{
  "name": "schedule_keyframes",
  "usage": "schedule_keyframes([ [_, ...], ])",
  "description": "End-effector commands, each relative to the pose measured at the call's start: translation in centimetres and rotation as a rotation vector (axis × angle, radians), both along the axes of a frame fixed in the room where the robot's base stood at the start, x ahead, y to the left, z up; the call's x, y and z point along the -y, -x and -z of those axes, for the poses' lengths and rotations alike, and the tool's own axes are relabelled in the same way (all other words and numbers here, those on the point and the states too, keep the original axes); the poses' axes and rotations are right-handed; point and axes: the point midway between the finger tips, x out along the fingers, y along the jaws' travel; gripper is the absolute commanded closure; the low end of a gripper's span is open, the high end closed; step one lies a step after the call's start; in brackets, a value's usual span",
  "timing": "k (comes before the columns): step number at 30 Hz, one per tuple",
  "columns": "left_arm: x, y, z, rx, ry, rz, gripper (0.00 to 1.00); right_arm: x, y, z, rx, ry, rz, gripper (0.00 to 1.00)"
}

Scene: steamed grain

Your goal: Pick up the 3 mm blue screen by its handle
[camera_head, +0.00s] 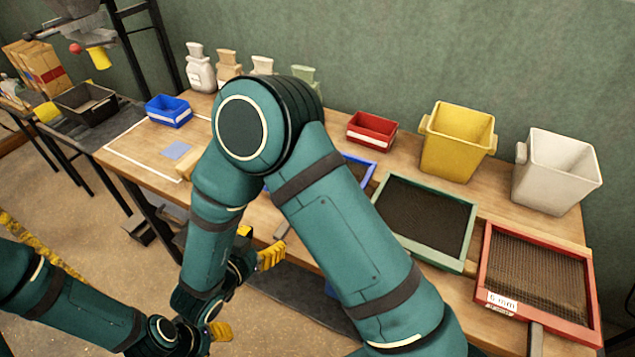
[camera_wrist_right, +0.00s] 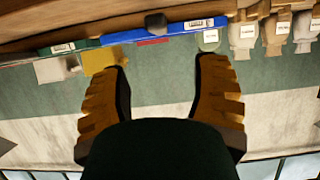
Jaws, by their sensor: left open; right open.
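The blue screen (camera_head: 362,164) lies on the table, mostly hidden behind my right arm in the head view. A grey handle (camera_head: 282,227) sticks out at the table's front edge. In the right wrist view, the blue frame (camera_wrist_right: 180,34) spans beyond the fingertips, its dark handle (camera_wrist_right: 155,22) lying roughly between them in the picture. My right gripper (camera_head: 259,244) is open and empty at the table's front; its two fingers show in the right wrist view (camera_wrist_right: 162,66), apart from the handle. My left gripper (camera_head: 220,332) is low in front of the table, open, partly hidden.
A green screen (camera_head: 463,240) and a red screen labelled 6 mm (camera_head: 484,270) lie to the right. Behind them stand a red bin (camera_head: 372,131), yellow bin (camera_head: 455,150) and white bin (camera_head: 555,170).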

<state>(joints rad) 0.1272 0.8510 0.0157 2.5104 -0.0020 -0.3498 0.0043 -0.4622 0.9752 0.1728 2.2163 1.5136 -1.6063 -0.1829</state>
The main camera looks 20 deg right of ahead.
Motion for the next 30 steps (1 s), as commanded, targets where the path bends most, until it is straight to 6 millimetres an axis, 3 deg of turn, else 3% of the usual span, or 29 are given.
schedule_keyframes([
  [7,0.0,-0.2,0.9,0.005,-0.001,-0.002,0.54,3.4,-2.7,1.9,-0.001,-0.002,0.004,0.38],
  [16,-0.1,-0.3,1.3,0.007,-0.001,-0.002,0.54,5.0,-3.9,2.9,-0.001,-0.003,0.0,0.38],
  [24,-0.1,-0.5,2.3,0.011,-0.003,-0.003,0.54,7.7,-5.9,4.6,0.001,-0.003,0.002,0.38],
  [30,-0.1,-0.5,2.4,0.012,-0.003,-0.004,0.54,8.3,-6.4,4.8,0.0,-0.003,0.0,0.38],
])
